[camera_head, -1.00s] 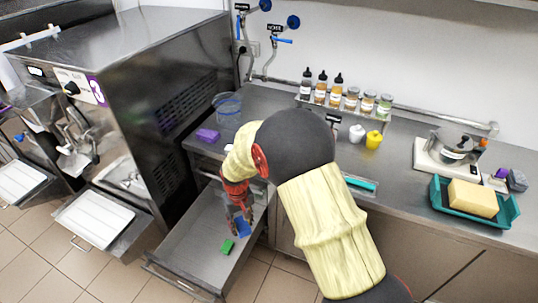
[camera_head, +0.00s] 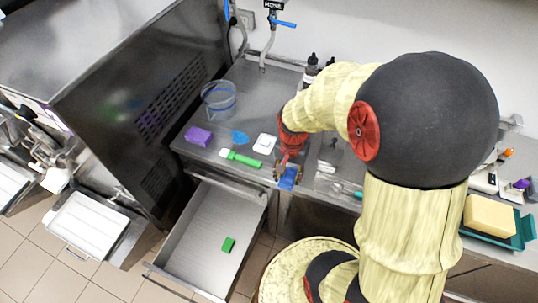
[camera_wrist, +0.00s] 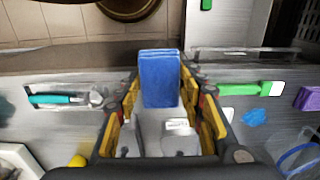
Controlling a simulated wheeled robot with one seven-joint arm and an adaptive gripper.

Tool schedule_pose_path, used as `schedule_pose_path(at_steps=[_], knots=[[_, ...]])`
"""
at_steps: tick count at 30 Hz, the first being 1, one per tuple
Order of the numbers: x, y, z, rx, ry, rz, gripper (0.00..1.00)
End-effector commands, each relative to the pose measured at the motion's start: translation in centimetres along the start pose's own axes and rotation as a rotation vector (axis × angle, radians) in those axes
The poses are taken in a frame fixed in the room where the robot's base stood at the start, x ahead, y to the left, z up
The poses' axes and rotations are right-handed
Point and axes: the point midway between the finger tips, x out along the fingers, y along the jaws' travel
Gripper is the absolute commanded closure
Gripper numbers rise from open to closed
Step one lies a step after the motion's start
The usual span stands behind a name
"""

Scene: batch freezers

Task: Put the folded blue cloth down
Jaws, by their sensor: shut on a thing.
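The folded blue cloth (camera_head: 289,178) is a small blue block of layers. In the wrist view the cloth (camera_wrist: 159,80) stands between the yellow-padded fingers of my gripper (camera_wrist: 160,108), which is shut on it. In the head view my gripper (camera_head: 288,170) is at the counter's front edge, to the right of the open drawer (camera_head: 190,240). The cloth seems to be above the counter edge; whether it touches anything I cannot tell.
On the counter (camera_head: 262,100) are a purple block (camera_head: 198,136), a clear tub (camera_head: 219,99), a blue patch (camera_head: 239,137), a green-handled tool (camera_head: 241,158) and a white item (camera_head: 264,143). A green block (camera_head: 228,244) lies in the drawer. The teal-handled tool (camera_wrist: 56,99) shows in the wrist view.

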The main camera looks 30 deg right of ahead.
Motion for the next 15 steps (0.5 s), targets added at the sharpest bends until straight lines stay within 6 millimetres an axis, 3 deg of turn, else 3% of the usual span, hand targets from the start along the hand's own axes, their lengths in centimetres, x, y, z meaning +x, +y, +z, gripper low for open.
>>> schedule_pose_path(at_steps=[5, 15], knots=[[0.8, -0.8, -1.3, 0.021, -0.002, 0.001, 0.89], [4.1, -5.4, -7.0, 0.018, -0.001, 0.001, 0.89]])
